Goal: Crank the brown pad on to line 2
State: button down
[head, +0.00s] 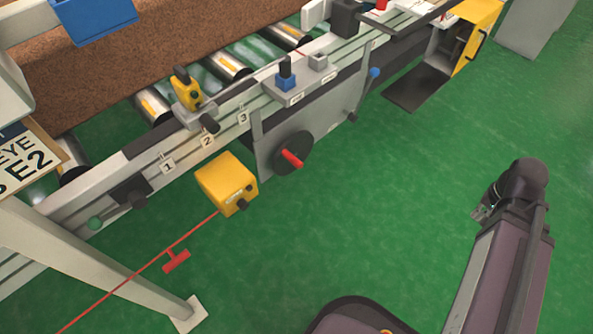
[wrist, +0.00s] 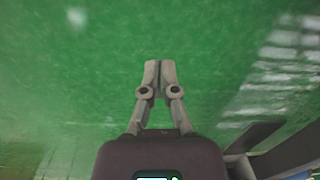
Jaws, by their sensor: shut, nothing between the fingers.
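The brown pad (head: 150,50) lies on metal rollers at the upper left of the head view; its far edges are out of frame. A black crank wheel (head: 282,157) with a red handle (head: 293,158) sits on a grey side plate below the rail. Tags marked 1 (head: 168,166), 2 (head: 207,141) and 3 (head: 243,118) are on the rail's side. In the wrist view my gripper (wrist: 160,66) is shut and empty, over the green floor. In the head view my arm is at the right, well apart from the crank.
A yellow box (head: 227,184) with a red pull cord (head: 140,273) hangs in front of the rail. A white post (head: 90,250) stands at the lower left. A yellow cabinet (head: 476,35) is at the top right. Green floor between crank and arm is clear.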

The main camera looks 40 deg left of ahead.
jog(key=shift+h, duration=0.3)
jog(key=d, duration=0.4)
jog(key=shift+s+d, duration=0.15)
jog(key=shift+d, duration=0.05)
jog(key=shift+a, duration=0.15)
